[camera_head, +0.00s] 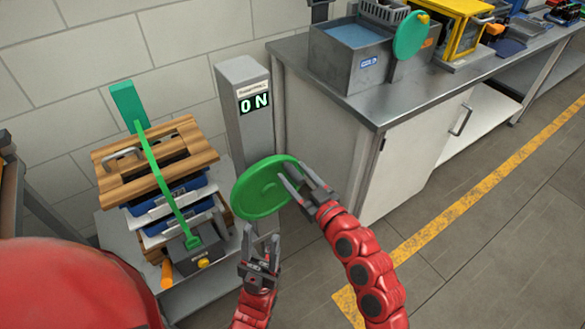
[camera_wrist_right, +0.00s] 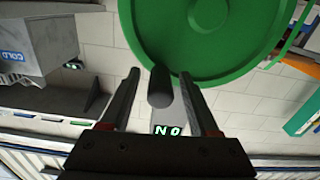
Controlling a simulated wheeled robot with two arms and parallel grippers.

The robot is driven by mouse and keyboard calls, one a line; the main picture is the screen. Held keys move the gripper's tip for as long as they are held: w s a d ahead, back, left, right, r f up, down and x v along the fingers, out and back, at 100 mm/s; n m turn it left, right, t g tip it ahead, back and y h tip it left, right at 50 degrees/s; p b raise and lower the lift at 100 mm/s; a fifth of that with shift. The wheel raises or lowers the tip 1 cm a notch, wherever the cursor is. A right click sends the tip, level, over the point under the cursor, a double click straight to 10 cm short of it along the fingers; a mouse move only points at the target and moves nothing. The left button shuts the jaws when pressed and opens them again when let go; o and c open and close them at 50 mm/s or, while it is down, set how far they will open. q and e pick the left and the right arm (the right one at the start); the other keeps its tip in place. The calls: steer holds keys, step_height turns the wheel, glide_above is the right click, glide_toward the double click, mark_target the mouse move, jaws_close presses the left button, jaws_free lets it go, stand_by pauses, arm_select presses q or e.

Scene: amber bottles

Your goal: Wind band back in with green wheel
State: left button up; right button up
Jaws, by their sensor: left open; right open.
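The green wheel (camera_head: 256,194) stands in front of a grey post (camera_head: 243,75) whose display reads ON. My right gripper (camera_head: 292,171) is open at the wheel's right side. In the right wrist view, a grey peg (camera_wrist_right: 160,88) at the wheel's rim lies between the open fingers (camera_wrist_right: 159,75), with gaps visible on both sides; the green wheel (camera_wrist_right: 205,35) fills the top. The green band (camera_head: 160,180) runs from a green block (camera_head: 128,103) over a strapped stack to a dark box (camera_head: 203,247). My left gripper (camera_head: 261,233) is open and empty below the wheel.
The stack has a wooden tray (camera_head: 110,165) on top and blue trays below, on a grey cart (camera_head: 113,232). A steel counter (camera_head: 380,112) at right holds a grey sink, another green disc (camera_head: 411,37) and a yellow box (camera_head: 462,28). Floor at right is clear.

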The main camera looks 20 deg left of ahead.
steer(key=shift+x, duration=0.8)
jaws_close()
stand_by(0.9)
